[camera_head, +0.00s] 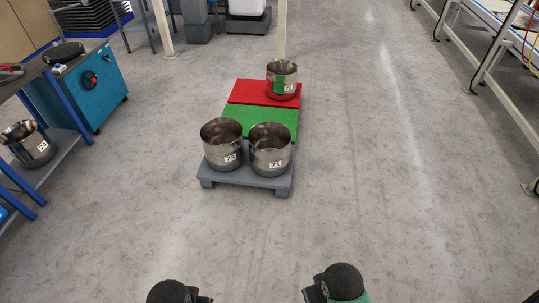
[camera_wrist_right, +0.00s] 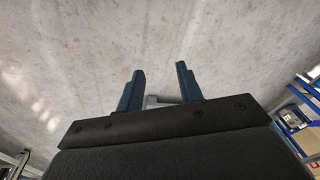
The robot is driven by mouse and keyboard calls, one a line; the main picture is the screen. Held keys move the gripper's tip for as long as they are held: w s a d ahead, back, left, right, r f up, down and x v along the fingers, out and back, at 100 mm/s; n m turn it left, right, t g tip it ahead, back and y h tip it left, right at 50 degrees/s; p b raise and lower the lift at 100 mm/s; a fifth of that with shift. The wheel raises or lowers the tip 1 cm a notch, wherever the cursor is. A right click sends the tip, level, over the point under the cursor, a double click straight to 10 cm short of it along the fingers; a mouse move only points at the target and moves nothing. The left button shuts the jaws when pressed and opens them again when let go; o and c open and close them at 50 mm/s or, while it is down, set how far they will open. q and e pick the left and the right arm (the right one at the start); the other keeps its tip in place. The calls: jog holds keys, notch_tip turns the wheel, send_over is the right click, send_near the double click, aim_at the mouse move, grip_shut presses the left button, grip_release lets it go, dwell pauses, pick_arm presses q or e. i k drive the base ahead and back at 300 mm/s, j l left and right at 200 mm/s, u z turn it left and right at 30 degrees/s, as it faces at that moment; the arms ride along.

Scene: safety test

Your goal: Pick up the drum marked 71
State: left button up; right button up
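The drum marked 71 (camera_head: 270,148) is an open steel drum with a white label. It stands upright on the near right part of a grey platform (camera_head: 245,180). A similar drum marked 73 (camera_head: 221,143) stands close to its left. My right gripper is open and empty in the right wrist view (camera_wrist_right: 160,70), its two blue fingers apart over bare floor. In the head view my arms show only at the bottom edge, well short of the drums. A part of my left arm's end shows there, but its fingers are not clear.
Behind the two drums the platform has a green panel (camera_head: 264,119) and a red panel (camera_head: 248,92). Another drum (camera_head: 282,78), its label hard to read, stands on the red. A drum marked 74 (camera_head: 29,143) sits on a left shelf. The floor in front and right is clear.

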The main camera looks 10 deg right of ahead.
aim_at(270, 144)
jog(key=i+u, duration=0.3)
jog(key=i, duration=0.2)
jog(key=i+l+u, duration=0.1)
jog(key=i+u, duration=0.15)
jog(key=i, duration=0.25)
